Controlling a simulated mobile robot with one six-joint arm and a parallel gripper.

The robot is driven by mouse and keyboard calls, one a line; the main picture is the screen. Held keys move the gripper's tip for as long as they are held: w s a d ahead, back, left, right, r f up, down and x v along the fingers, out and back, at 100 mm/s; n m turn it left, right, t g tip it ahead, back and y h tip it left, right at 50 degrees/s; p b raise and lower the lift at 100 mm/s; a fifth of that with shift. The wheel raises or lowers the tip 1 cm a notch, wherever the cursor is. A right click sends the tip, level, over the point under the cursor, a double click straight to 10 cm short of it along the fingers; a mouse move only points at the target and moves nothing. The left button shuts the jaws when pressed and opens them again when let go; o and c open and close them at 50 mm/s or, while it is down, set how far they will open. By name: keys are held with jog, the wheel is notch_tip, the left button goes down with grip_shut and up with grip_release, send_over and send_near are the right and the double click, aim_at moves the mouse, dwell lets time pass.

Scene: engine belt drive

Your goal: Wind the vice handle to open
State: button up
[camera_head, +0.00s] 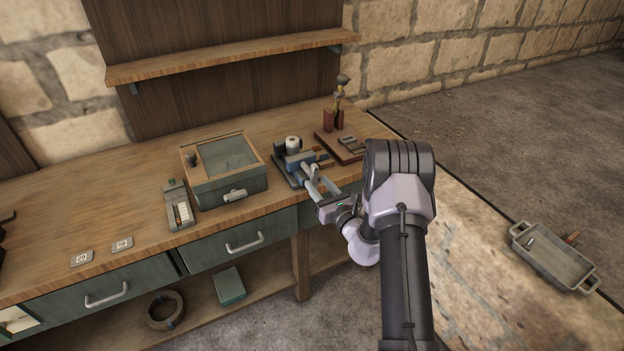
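The blue-grey vice (299,158) stands on the workbench near its front edge, right of the green box. A white cylindrical piece (293,144) sits at the back of the vice. My gripper (315,182) is at the front of the vice, reaching in from the right over the bench edge. Its two fingers point at the vice's front end, where a pale grey part (308,171) shows. The handle is too small and too covered by the fingers to make out clearly. I cannot tell whether the fingers touch or grip it.
The green box (230,191) with a glass lid stands close left of the vice. A wooden board with an upright brass-topped piece (339,103) is to the right. A small device (179,205) and two numbered tags lie farther left. A grey tray (553,258) is at the right.

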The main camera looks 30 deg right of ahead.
aim_at(311, 175)
jog(key=w+b, duration=0.1)
jog(key=w, duration=0.4)
jog(key=shift+w+a, duration=0.1)
jog(key=shift+w, duration=0.2)
jog(key=shift+c, duration=0.2)
grip_shut()
